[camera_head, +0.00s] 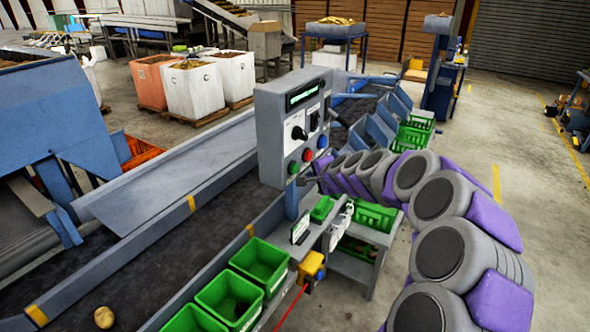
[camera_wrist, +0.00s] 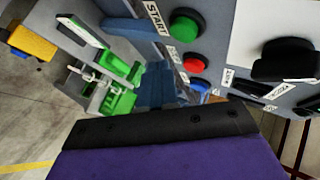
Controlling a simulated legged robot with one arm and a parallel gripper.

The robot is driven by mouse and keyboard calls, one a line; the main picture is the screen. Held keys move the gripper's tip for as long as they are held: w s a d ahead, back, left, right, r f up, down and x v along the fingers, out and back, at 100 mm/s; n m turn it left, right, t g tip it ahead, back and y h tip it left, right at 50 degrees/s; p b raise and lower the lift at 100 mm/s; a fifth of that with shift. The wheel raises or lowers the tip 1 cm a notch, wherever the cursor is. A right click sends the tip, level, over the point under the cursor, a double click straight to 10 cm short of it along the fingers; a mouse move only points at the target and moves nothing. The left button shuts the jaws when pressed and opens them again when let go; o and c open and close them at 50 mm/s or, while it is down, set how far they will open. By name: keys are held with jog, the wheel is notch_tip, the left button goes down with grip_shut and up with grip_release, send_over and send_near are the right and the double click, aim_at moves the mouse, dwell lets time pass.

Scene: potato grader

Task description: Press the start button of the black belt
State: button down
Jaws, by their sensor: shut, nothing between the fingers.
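The grey control box (camera_head: 283,130) stands on a post beside the black belt (camera_head: 120,255). Its green button (camera_head: 293,168) is at the lower left of the face, with a red button (camera_head: 307,155) and a blue button (camera_head: 322,142) in a row up to the right. In the wrist view the green button (camera_wrist: 186,24) sits beside a label reading START. My gripper (camera_wrist: 160,118) is shut and empty, its dark front edge low in the wrist view, apart from the green button. In the head view its tip is small and dark near the box's lower right; contact there cannot be told.
Green crates (camera_head: 262,262) line the near side of the belt. A black knob (camera_wrist: 285,60) sticks out of the panel. Open floor (camera_head: 545,200) lies at the right.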

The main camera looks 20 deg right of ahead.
aim_at(295, 168)
jog(key=shift+w+a+p, duration=0.3)
jog(key=shift+w, duration=0.3)
jog(key=shift+w+a+p, duration=0.25)
jog(key=shift+w+a, duration=0.05)
jog(key=shift+w, duration=0.25)
dwell(0.6)
jog(key=shift+d, duration=0.35)
jog(key=shift+a, duration=0.2)
jog(key=shift+w+a+r+p, duration=0.1)
jog(key=shift+w+a+p, duration=0.2)
jog(key=shift+p, duration=0.1)
